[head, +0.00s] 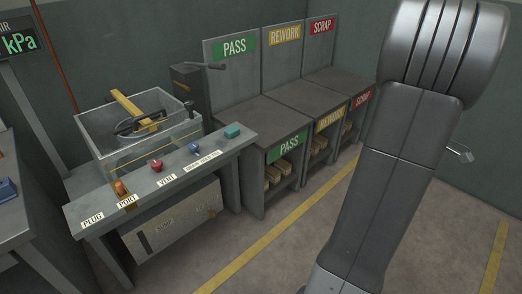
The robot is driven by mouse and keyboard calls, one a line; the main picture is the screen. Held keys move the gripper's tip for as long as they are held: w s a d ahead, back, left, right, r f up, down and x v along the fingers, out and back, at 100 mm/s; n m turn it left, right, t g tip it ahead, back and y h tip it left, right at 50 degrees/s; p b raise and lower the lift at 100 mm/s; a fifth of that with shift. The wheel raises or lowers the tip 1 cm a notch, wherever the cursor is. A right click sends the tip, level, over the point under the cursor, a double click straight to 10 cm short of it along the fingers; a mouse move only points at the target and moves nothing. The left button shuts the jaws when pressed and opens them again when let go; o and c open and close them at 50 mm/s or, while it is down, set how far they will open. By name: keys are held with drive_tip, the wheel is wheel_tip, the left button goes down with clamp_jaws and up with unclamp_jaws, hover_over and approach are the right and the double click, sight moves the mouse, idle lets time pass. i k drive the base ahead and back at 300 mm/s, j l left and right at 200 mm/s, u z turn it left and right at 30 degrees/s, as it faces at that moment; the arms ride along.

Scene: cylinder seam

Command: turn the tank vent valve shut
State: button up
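A grey open-topped tank (103,135) stands at the left, with a yellow bar (131,106) and a dark round part across its top. On the ledge in front of it, a label reading VENT (166,181) lies in front of a small red part (157,166). I cannot tell whether this red part is the vent valve, or how any valve is turned. A dark post (188,85) with a lever (205,66) stands behind the tank's right side. My arm rises large at the right, far from the tank. My gripper cannot be made out.
The ledge (222,150) also holds orange (119,188), blue (194,149) and teal (232,131) parts. PASS, REWORK and SCRAP benches (262,118) stand behind. A small pale piece (459,152) shows beside my arm, unclear. The floor (285,245) in front is clear.

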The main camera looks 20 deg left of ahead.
sight(156, 164)
drive_tip(key=j+u, duration=0.15)
drive_tip(key=u, duration=0.25)
drive_tip(key=j+u, duration=0.2)
drive_tip(key=u, duration=0.2)
drive_tip(key=j+u, duration=0.15)
drive_tip(key=u, duration=0.2)
drive_tip(key=i+j+u, duration=0.1)
drive_tip(key=u, duration=0.3)
drive_tip(key=i+j, duration=0.2)
drive_tip(key=j, duration=0.15)
drive_tip(key=i+j, duration=0.2)
drive_tip(key=j, duration=0.15)
drive_tip(key=i+j, duration=0.2)
drive_tip(key=j, duration=0.15)
